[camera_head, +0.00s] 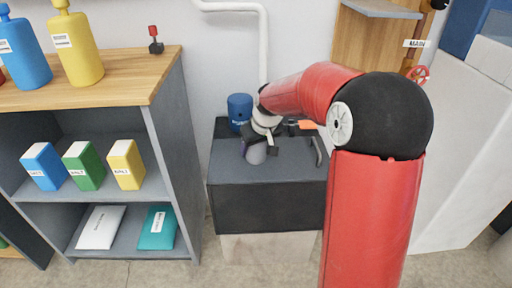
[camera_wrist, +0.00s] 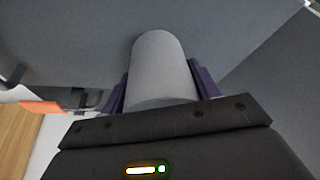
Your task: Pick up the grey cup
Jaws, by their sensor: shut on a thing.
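The grey cup (camera_wrist: 160,65) is a plain light-grey cylinder between the two purple-lined fingers of my gripper (camera_wrist: 163,85) in the wrist view. The fingers are shut on its two sides. In the head view the cup (camera_head: 256,154) is at the top of the dark cabinet, with my gripper (camera_head: 258,142) around its upper part. The gripper and wrist hide some of the cup. I cannot tell whether its base touches the cabinet top.
The dark cabinet (camera_head: 268,205) has a blue canister (camera_head: 239,108) at its back left. An orange-handled item (camera_head: 305,125) and a dark handle-shaped item (camera_head: 318,150) lie on the right. A shelf unit (camera_head: 172,140) with boxes and bottles stands to the left.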

